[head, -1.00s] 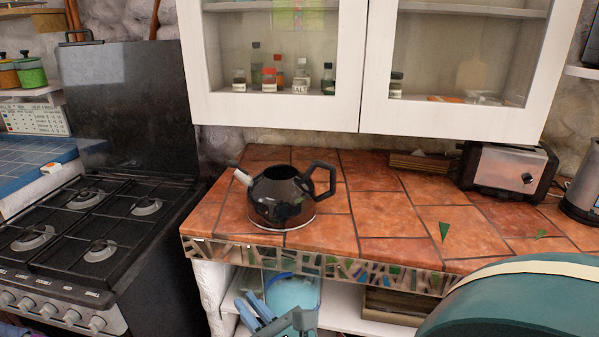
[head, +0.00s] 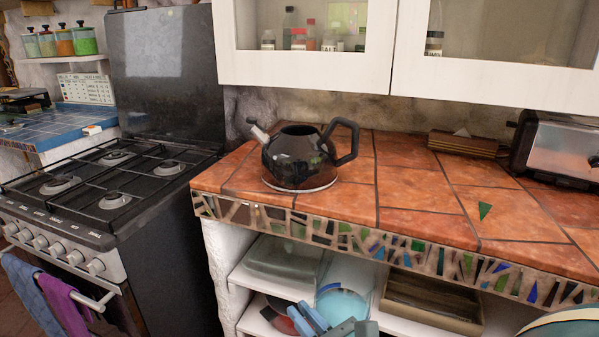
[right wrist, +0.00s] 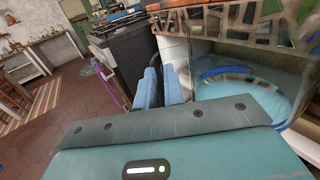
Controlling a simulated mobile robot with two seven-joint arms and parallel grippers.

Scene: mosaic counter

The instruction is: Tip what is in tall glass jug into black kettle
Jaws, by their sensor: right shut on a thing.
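The black kettle (head: 293,167) stands upright on the tiled counter, with its spout to the left and its handle to the right. A dark round opening shows at its top. The tall glass jug (head: 343,303) is clear with light blue contents, low in front of the counter. It looms large at the right of the right wrist view (right wrist: 245,85). My right gripper (head: 308,319) is shut on the jug, at its left side; the exact grip point is unclear. It is below and in front of the kettle. My left gripper is out of view.
The counter's mosaic front edge (head: 400,247) lies between jug and kettle height. Shelves below hold a wooden tray (head: 430,302) and glass dishes. A stove (head: 110,190) is on the left, a toaster (head: 560,150) on the right. Tiles right of the kettle are clear.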

